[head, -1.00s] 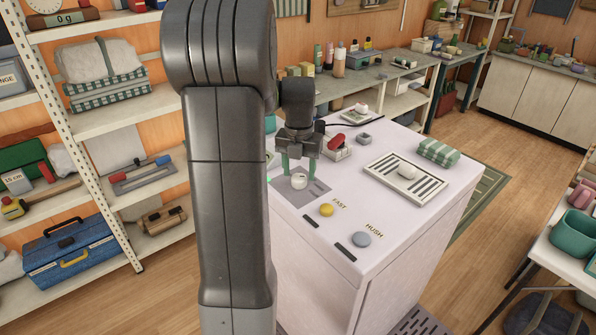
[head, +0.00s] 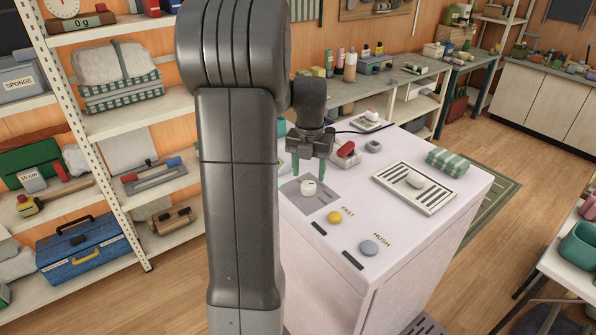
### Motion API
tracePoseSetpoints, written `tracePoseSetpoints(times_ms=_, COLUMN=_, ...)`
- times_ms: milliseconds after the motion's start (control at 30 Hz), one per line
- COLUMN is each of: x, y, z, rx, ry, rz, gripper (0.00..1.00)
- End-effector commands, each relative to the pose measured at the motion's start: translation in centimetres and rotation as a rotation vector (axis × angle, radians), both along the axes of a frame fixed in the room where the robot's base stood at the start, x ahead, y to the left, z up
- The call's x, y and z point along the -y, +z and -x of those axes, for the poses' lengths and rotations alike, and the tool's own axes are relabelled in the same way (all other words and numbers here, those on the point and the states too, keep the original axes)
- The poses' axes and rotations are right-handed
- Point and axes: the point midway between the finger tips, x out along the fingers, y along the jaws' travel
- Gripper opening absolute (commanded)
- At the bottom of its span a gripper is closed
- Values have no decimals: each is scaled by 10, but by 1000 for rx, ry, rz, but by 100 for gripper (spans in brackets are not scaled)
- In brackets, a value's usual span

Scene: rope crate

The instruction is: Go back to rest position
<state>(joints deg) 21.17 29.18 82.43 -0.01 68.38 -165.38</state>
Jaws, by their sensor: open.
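My gripper (head: 309,168) hangs from the arm over the left part of the white cabinet top (head: 316,207). Its two green fingers point down and are spread apart, with nothing between them. A small white round object (head: 309,187) stands on a grey square mat (head: 296,201), just below the fingertips. My arm covers part of the cabinet's left side.
Shelves (head: 113,127) stand left. Floor shows at right.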

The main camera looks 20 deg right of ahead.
Motion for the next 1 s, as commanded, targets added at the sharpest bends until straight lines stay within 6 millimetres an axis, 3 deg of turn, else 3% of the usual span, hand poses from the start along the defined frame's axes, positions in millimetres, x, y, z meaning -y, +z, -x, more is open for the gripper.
tracePoseSetpoints(times_ms=533, x=0, y=-57, z=0, rx=-1, ry=0, rz=-1, gripper=52)
tracePoseSetpoints(times_ms=1000, x=0, y=-50, z=0, rx=0, ry=-147, rz=0, gripper=52)
